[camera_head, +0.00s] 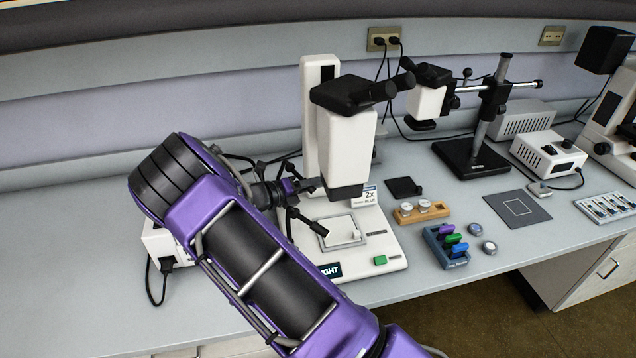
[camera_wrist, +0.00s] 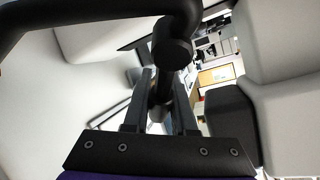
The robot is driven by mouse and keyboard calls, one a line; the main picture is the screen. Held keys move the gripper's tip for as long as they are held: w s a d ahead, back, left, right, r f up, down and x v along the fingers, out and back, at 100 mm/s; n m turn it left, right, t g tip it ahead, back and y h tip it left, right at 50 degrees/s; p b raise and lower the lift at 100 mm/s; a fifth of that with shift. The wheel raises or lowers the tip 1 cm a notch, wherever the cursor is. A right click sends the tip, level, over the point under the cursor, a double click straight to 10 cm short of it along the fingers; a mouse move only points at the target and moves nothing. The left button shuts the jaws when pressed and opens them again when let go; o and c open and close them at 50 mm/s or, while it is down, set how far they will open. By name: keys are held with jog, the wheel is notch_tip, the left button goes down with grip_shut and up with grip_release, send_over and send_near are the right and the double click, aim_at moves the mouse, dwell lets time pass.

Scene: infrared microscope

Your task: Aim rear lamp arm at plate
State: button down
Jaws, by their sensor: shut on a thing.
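The microscope (camera_head: 345,140) is white with a black head and stands on a white base. Its plate (camera_head: 328,243) is a pale square with a grey frame on that base. A black jointed lamp arm (camera_head: 312,226) angles down toward the plate from the left. My gripper (camera_head: 312,185) is beside the microscope column, left of the black nosepiece. In the wrist view my gripper (camera_wrist: 163,100) is shut on the rear lamp arm (camera_wrist: 172,48), a black rod with a rounded end. My arm and gripper hide most of the rear lamp arm in the head view.
A white box (camera_head: 158,243) with a cable is partly hidden behind my arm at left. A wooden holder (camera_head: 421,211) and a blue rack of coloured pieces (camera_head: 447,247) stand right of the base. A second microscope stand (camera_head: 470,158) is farther right.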

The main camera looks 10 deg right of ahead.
jog(key=shift+w+a+f+m+y, duration=0.25)
jog(key=shift+f+m, duration=0.1)
jog(key=shift+m, duration=0.1)
jog(key=shift+w+a+f+m+y, duration=0.1)
jog(key=shift+f+m+y, duration=0.2)
jog(key=shift+m, duration=0.15)
jog(key=c, duration=0.7)
grip_release()
jog(key=shift+a, duration=0.1)
jog(key=v, duration=1.7)
jog(key=shift+s+a+f, duration=0.1)
jog(key=shift+s+f, duration=0.05)
jog(key=shift+s, duration=0.1)
